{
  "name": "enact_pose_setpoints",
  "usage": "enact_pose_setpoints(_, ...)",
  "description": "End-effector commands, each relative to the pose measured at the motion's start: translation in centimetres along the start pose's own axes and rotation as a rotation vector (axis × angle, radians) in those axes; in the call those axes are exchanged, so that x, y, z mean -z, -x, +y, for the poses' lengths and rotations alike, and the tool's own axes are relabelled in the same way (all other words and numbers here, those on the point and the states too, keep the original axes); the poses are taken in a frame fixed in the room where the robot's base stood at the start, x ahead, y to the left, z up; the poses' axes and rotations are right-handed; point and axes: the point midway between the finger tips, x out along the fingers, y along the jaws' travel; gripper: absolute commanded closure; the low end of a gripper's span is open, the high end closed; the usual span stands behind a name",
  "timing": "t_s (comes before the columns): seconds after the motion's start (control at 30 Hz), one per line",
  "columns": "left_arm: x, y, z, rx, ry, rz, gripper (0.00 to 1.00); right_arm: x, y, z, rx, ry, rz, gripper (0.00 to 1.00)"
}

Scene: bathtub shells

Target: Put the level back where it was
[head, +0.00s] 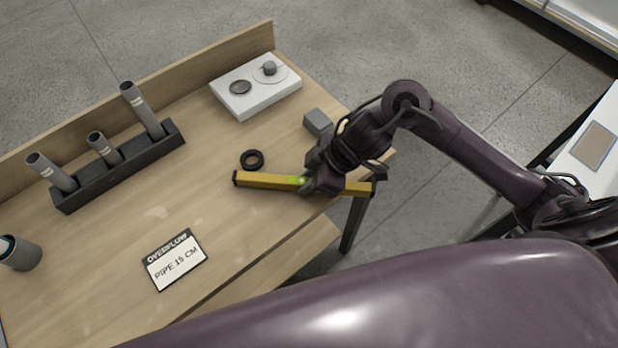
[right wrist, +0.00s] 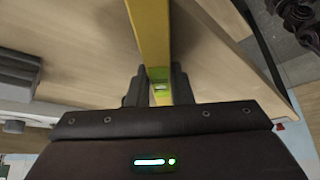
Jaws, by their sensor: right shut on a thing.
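The level is a yellow bar (head: 265,180) with dark end caps and a green vial near its middle. It lies across the right end of the wooden table in the head view, its right end past the table edge. My right gripper (head: 312,184) is shut on the level near its vial. The right wrist view shows the level (right wrist: 151,35) running away between the fingers of my right gripper (right wrist: 159,88). I cannot tell whether the level touches the table. My left gripper is not in view.
A black ring (head: 252,160) lies just behind the level. A grey block (head: 317,122) sits near the table's right edge. A white box (head: 256,98) with round parts stands behind. A dark rack (head: 125,170) holds grey pipes. A sign (head: 174,262) reads "OVERFLOW PIPE 15 CM". A grey cup-like pipe (head: 20,253) stands left.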

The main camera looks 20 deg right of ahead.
Motion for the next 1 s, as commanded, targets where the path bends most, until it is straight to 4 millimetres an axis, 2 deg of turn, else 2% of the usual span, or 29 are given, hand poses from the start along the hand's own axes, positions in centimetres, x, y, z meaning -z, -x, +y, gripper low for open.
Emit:
enact_pose_setpoints(0.27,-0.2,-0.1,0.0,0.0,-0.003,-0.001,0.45,-0.1,-0.3,0.0,0.0,-0.001,0.001,1.0)
enact_pose_setpoints(0.3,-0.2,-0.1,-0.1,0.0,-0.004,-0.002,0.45,-0.1,-0.2,0.0,0.0,-0.001,0.001,0.75)
enact_pose_setpoints(0.43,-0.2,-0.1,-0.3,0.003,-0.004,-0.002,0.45,-0.1,-0.2,0.0,0.0,0.0,0.001,0.58)
enact_pose_setpoints(0.77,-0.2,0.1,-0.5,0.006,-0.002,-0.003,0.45,0.1,0.1,0.0,-0.001,0.001,0.001,0.58)
enact_pose_setpoints(0.87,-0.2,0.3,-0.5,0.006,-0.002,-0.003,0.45,0.1,1.2,0.1,-0.002,0.001,0.001,0.58)
enact_pose_setpoints(1.0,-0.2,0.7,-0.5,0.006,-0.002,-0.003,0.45,0.1,3.9,0.1,-0.006,0.005,-0.001,0.58)
